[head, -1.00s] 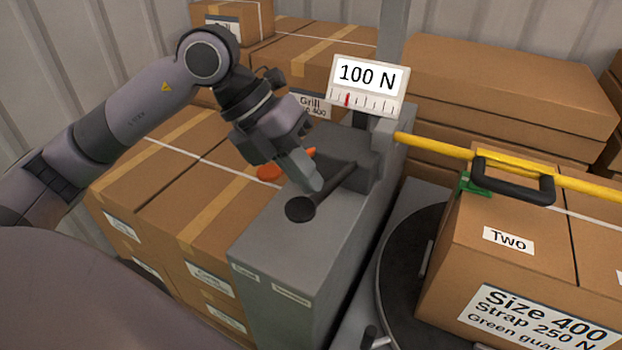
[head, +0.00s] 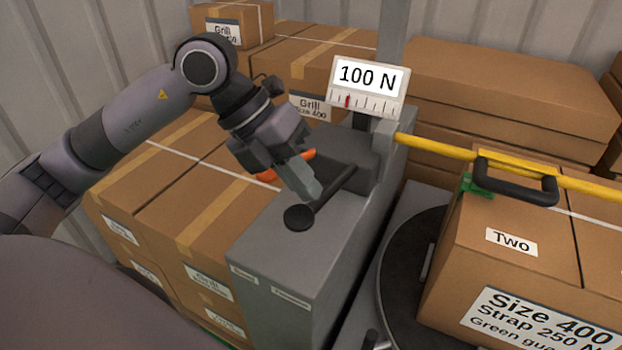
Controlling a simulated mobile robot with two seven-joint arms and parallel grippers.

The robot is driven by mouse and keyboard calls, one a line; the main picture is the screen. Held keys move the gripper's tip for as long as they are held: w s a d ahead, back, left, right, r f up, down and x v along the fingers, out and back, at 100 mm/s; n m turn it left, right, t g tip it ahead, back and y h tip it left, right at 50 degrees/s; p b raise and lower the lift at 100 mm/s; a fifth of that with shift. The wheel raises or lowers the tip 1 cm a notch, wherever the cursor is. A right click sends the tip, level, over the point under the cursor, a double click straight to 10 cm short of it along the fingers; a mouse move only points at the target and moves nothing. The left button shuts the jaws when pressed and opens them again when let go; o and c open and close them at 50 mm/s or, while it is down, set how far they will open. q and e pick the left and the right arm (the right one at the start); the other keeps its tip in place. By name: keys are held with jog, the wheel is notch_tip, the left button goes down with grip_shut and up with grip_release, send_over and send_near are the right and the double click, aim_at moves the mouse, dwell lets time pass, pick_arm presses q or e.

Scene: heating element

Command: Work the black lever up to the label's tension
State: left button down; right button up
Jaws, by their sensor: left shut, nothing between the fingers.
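The black lever (head: 330,198) lies across the top of the grey machine (head: 272,245), with its round knob (head: 298,217) toward the front left. The display above the machine (head: 367,76) reads 100 N, with a red mark low on its scale. The box label (head: 523,318) reads Size 400, Strap 250 N. My left gripper (head: 308,192) is shut and empty, its fingertips right at the lever just behind the knob. Whether they touch it cannot be told. My right gripper is not in view.
An orange object (head: 293,164) lies partly hidden behind my left gripper. A yellow strap (head: 440,146) runs from the machine over the box marked Two (head: 512,242), past a black handle (head: 513,183) and green guard (head: 476,186). Stacked cartons (head: 170,215) stand left and behind.

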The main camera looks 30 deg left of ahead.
aim_at(301, 206)
pick_arm(q)
jog(key=shift+s+d+f+b, duration=0.1)
jog(key=shift+s+f+b, duration=0.25)
jog(key=shift+f+b, duration=0.3)
jog(key=shift+s+f+b, duration=0.3)
jog(key=shift+f+b, duration=0.2)
jog(key=shift+f, duration=0.25)
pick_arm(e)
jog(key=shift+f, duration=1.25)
pick_arm(q)
jog(key=shift+r, duration=0.25)
jog(key=shift+w+r+p, duration=0.3)
jog(key=shift+r+p, duration=0.6)
jog(key=shift+p, duration=0.05)
jog(key=shift+w+r+p, duration=0.35)
jog(key=shift+r+p, duration=0.55)
jog(key=shift+r, duration=0.05)
jog(key=shift+w+r+p, duration=0.3)
jog(key=shift+r+p, duration=0.6)
jog(key=shift+p, duration=0.05)
jog(key=shift+w+r+p, duration=0.4)
jog(key=shift+r+p, duration=0.25)
jog(key=shift+r, duration=0.1)
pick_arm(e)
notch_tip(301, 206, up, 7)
